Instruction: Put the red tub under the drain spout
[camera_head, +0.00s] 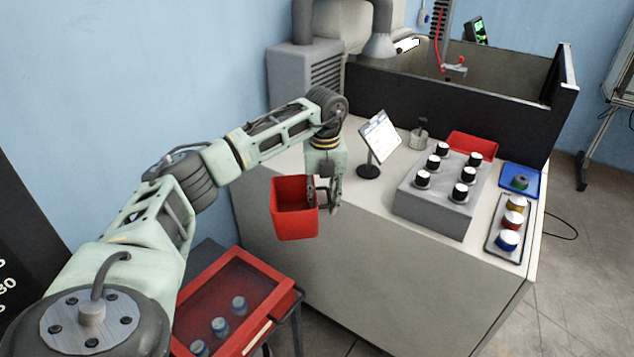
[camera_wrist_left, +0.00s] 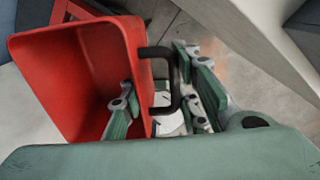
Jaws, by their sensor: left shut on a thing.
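The red tub (camera_head: 293,212) is an open-topped box held in the air in front of the bench, above the floor. My left gripper (camera_head: 325,194) is at its right side, shut on it. In the left wrist view the tub (camera_wrist_left: 85,75) fills the left part of the picture. There a black handle stands out from the tub's side, and the fingers of my left gripper (camera_wrist_left: 155,100) are around the tub's wall and handle. The tub looks empty in the part I see. I cannot make out a drain spout in either view. My right gripper is not in view.
A red glass-topped case (camera_head: 285,282) stands at the lower left.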

